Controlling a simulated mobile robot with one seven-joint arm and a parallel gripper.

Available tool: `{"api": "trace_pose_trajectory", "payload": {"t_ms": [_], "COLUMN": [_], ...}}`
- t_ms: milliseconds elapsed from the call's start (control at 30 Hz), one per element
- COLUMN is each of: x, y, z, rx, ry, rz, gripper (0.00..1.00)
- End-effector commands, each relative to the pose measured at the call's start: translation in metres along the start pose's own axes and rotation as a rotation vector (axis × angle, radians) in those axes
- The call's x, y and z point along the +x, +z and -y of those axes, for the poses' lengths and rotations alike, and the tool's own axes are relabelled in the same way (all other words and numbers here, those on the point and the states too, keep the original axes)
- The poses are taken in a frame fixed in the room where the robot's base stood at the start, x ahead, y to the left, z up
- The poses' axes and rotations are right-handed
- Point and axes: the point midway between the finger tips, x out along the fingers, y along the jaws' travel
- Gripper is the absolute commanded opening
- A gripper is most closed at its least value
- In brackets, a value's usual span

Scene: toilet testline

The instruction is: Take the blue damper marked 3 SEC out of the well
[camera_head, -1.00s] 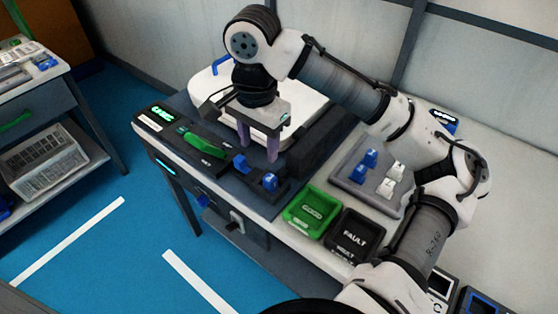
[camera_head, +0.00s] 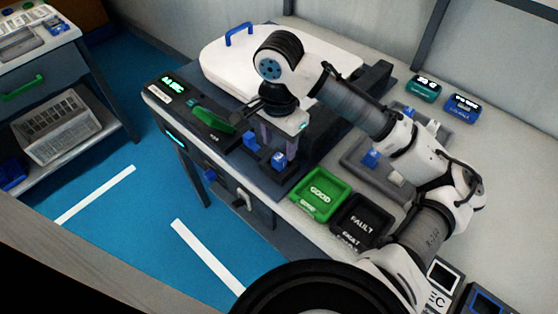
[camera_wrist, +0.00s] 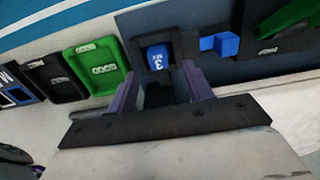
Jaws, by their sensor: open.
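The blue damper marked 3 SEC (camera_wrist: 158,57) sits in a dark well (camera_wrist: 183,50) in the wrist view. Its marking reads sideways there. In the head view the blue damper (camera_head: 279,160) shows just below my gripper, at the front of the dark fixture. My gripper (camera_head: 279,143) is open, with purple fingers pointing down over the well. In the wrist view my gripper (camera_wrist: 160,83) has one finger on each side of the well's near part, with nothing held. The exact gap between fingers and damper is hard to tell.
A blue block (camera_head: 250,141) and a green handle (camera_head: 213,121) lie left of the well. A green GOOD tray (camera_head: 318,194) and a black FAULT tray (camera_head: 360,221) stand to the right. A grey holder (camera_head: 352,158) with blue and white pieces is behind them.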

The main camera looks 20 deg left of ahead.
Motion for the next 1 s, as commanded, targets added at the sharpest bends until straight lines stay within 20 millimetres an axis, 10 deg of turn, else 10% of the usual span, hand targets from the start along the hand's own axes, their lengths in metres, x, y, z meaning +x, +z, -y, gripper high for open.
{"api": "trace_pose_trajectory", "payload": {"t_ms": [533,1000], "x": [0.041,0.041], "y": [-0.002,-0.002], "z": [-0.002,-0.002], "rx": [-0.001,0.000], "ry": [0.001,0.001], "rz": [0.001,0.000], "gripper": [0.51,0.02]}}
